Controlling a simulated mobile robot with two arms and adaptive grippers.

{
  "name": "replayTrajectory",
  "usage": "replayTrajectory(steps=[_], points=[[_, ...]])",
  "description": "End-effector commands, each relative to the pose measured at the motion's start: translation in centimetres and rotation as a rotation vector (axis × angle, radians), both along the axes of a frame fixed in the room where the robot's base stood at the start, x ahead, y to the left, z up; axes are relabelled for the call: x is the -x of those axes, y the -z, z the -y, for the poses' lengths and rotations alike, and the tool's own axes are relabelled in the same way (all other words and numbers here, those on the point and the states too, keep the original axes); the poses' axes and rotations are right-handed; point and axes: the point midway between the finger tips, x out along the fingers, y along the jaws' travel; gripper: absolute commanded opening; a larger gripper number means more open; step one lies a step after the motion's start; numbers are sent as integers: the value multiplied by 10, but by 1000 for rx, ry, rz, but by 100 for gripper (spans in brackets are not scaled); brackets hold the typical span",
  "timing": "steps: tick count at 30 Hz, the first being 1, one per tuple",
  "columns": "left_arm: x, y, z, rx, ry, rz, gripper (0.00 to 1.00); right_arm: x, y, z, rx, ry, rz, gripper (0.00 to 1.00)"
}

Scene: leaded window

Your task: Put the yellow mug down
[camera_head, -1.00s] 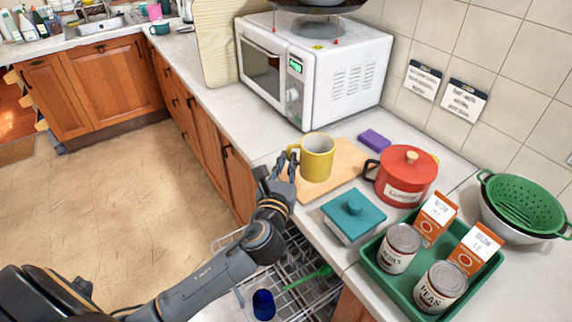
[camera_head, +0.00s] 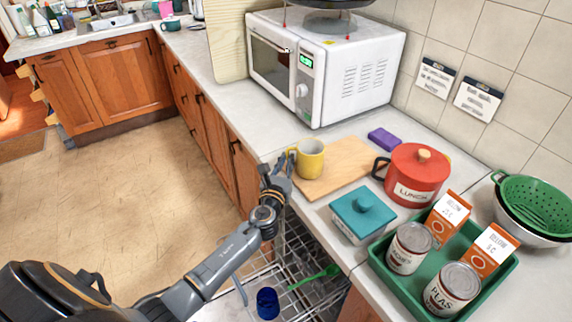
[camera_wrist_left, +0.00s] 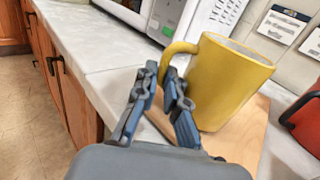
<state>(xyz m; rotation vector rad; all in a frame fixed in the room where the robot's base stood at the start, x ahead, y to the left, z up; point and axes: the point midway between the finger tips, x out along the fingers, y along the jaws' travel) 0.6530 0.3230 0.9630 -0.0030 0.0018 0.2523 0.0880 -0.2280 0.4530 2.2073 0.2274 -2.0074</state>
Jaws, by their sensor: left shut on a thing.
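The yellow mug (camera_head: 311,160) is nearly upright at the left end of the wooden board (camera_head: 352,160). It also shows large in the left wrist view (camera_wrist_left: 223,85). My left gripper (camera_head: 279,170) is at the mug's left side, shut on its handle. In the left wrist view the two fingertips (camera_wrist_left: 162,88) close around the lower part of the handle. The mug's base looks down at the board, but I cannot tell for certain whether it touches. My right gripper is not in view.
A red pot (camera_head: 413,176) and a teal lidded box (camera_head: 362,214) stand close by, with a purple sponge (camera_head: 384,138) behind the board. The microwave (camera_head: 340,75) is at the back. A green tray (camera_head: 397,286) holds cans and cartons. An open dishwasher rack (camera_head: 300,262) lies below the counter edge.

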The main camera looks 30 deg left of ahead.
Motion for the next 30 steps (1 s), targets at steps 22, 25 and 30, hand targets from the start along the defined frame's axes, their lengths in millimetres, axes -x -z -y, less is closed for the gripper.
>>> replayTrajectory(steps=[22, 25, 30], points=[[0, 3, 0, 0, 0, 1, 33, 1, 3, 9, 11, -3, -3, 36], [0, 0, 0, 0, 0, 1, 33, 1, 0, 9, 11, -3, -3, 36], [19, 1, 5, -1, 1, 0, 33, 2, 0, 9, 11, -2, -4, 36]])
